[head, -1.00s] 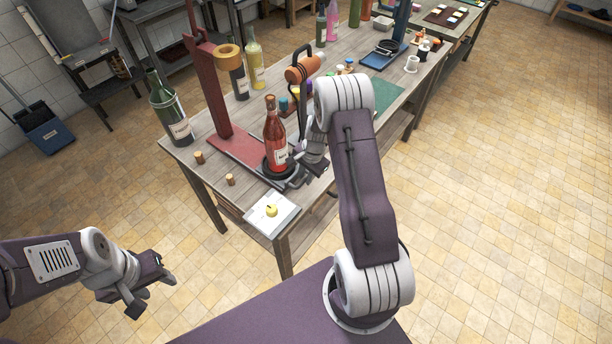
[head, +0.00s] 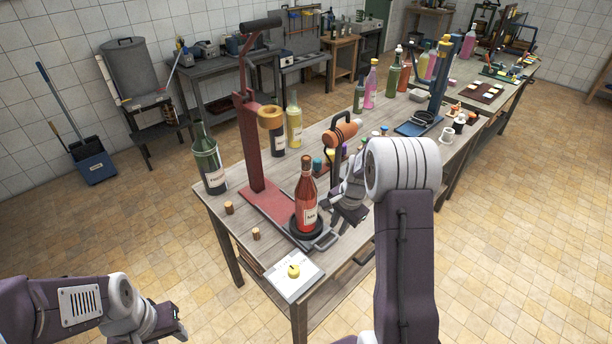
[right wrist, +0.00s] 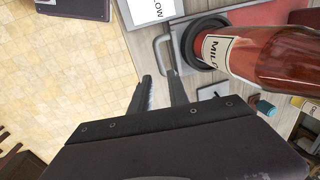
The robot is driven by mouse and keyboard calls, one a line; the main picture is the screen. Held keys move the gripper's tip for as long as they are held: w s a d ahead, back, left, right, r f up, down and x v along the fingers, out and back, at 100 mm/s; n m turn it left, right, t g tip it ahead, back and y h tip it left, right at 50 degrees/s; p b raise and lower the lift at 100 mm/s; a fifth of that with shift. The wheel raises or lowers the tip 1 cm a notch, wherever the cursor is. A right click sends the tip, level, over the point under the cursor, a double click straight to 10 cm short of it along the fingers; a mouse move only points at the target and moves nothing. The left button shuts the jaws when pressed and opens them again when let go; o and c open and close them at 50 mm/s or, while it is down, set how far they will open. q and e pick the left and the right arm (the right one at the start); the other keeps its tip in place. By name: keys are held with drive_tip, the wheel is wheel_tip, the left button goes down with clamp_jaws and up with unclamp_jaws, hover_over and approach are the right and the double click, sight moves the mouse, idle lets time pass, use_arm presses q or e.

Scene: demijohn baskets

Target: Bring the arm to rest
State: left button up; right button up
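My right gripper (head: 336,218) is just right of a red bottle (head: 306,203), over the near end of the wooden table. In the right wrist view its two fingers (right wrist: 160,76) are apart with nothing between them. The bottle, labelled and upright, stands in a black ring (right wrist: 203,40) on the red stand's base. In the right wrist view the bottle (right wrist: 270,62) is beside the fingers, apart from them. My left gripper (head: 172,326) is at the bottom left over the floor, partly cut off by the frame edge, with no held object visible.
The red stand (head: 254,150) rises behind the bottle. A green bottle (head: 208,162), loose corks (head: 229,208) and a white card (head: 291,278) with a yellow piece are near. Floor (head: 510,260) at right is clear.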

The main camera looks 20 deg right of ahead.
drive_tip(key=s+a+r+n+b, duration=0.35)
drive_tip(key=s+a+n, duration=0.2)
drive_tip(key=a, duration=0.65)
drive_tip(key=s+f+n, duration=0.2)
drive_tip(key=s+n, duration=0.6)
drive_tip(key=s, duration=0.4)
drive_tip(key=shift+a+f+g+h+p, duration=0.3)
drive_tip(key=shift+f, duration=0.1)
drive_tip(key=shift+w, duration=0.1)
